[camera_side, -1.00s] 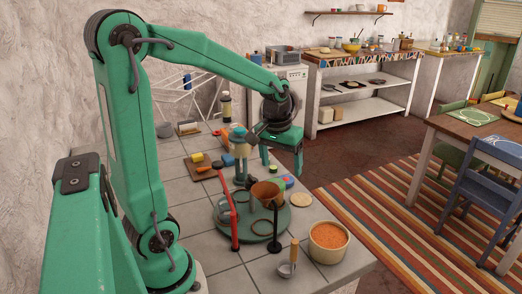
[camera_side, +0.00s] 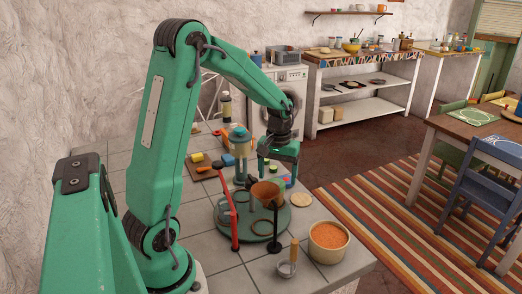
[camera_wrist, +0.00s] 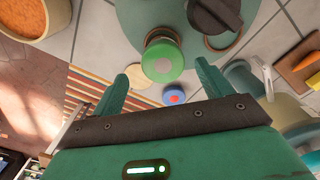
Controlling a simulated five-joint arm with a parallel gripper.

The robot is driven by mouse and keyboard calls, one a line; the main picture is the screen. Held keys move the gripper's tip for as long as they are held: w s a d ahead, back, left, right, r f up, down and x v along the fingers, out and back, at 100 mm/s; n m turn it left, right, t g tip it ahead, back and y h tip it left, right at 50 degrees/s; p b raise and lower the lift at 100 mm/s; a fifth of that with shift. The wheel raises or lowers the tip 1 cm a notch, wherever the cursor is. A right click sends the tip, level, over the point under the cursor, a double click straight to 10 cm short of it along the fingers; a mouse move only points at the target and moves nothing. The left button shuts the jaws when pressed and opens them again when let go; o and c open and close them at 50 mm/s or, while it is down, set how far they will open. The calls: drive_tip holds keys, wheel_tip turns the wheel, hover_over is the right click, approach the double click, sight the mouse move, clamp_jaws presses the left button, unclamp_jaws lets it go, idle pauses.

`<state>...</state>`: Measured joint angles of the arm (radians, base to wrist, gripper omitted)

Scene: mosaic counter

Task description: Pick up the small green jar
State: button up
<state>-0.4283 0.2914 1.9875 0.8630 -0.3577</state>
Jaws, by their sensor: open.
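In the side view the jar (camera_side: 273,169) is partly hidden by my gripper (camera_side: 278,173), which hangs fingers down above the counter behind the green round board. My gripper (camera_wrist: 163,78) is open, one finger to each side of the jar in the wrist view. I see no contact with the jar, but the exact height gap cannot be told.
A blue-topped grinder (camera_side: 240,142) is close left of my gripper. A bowl of orange grains (camera_side: 328,238) stands front right.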

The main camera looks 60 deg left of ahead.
sight(276, 183)
drive_tip(key=shift+f, duration=0.5)
drive_tip(key=shift+s+a+f, duration=0.15)
drive_tip(key=shift+f, duration=2.45)
drive_tip(key=c, duration=1.2)
drive_tip(key=shift+o, duration=0.2)
drive_tip(key=shift+r, duration=0.1)
drive_tip(key=shift+r, duration=5)
